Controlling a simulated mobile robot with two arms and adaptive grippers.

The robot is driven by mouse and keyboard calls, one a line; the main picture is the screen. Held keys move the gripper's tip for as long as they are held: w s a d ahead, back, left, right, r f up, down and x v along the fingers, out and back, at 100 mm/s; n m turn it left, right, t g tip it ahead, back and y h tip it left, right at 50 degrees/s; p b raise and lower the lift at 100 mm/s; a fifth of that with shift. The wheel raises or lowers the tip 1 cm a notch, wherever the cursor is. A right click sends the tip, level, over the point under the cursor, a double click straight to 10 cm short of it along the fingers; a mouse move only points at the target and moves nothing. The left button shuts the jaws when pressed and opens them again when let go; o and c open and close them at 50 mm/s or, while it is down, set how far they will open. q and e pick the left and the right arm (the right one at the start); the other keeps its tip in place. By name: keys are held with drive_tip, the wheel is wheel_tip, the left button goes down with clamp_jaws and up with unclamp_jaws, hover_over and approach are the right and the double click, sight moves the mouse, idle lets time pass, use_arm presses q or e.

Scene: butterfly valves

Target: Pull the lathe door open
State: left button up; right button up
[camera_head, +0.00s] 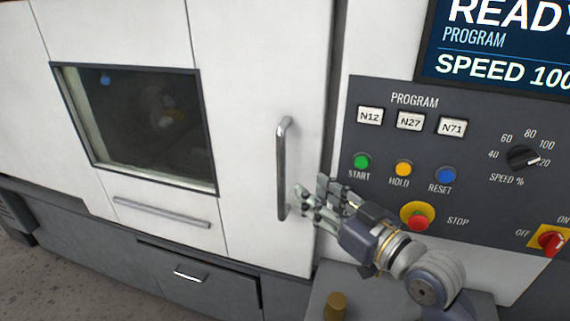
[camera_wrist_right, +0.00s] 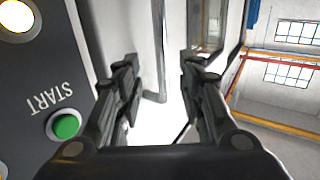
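The lathe door (camera_head: 255,130) is a white panel with a dark window (camera_head: 140,125) to its left; it looks shut. Its vertical metal bar handle (camera_head: 282,165) is near the door's right edge. My right gripper (camera_head: 311,191) is open and empty, just right of the handle's lower end. In the right wrist view, the fingers (camera_wrist_right: 160,75) are spread apart and the handle (camera_wrist_right: 158,50) shows beyond and between them, with no contact visible. My left gripper is not in view.
Right of the door is a control panel (camera_head: 384,135) with START (camera_head: 362,162), HOLD (camera_head: 403,168), RESET (camera_head: 444,175) and a red STOP button (camera_head: 418,214) close to my right wrist. A horizontal bar (camera_head: 160,212) and drawer (camera_head: 195,284) are lower left.

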sight(284, 168)
drive_tip(key=p+x, duration=0.1)
drive_tip(key=x, duration=0.2)
drive_tip(key=p+x, duration=0.1)
drive_tip(key=x, duration=0.2)
drive_tip(key=r+p+x, duration=0.1)
drive_tip(key=x, duration=0.3)
drive_tip(key=shift+r, duration=0.1)
drive_tip(key=shift+w+a, duration=0.3)
drive_tip(key=shift+a, duration=0.05)
clamp_jaws()
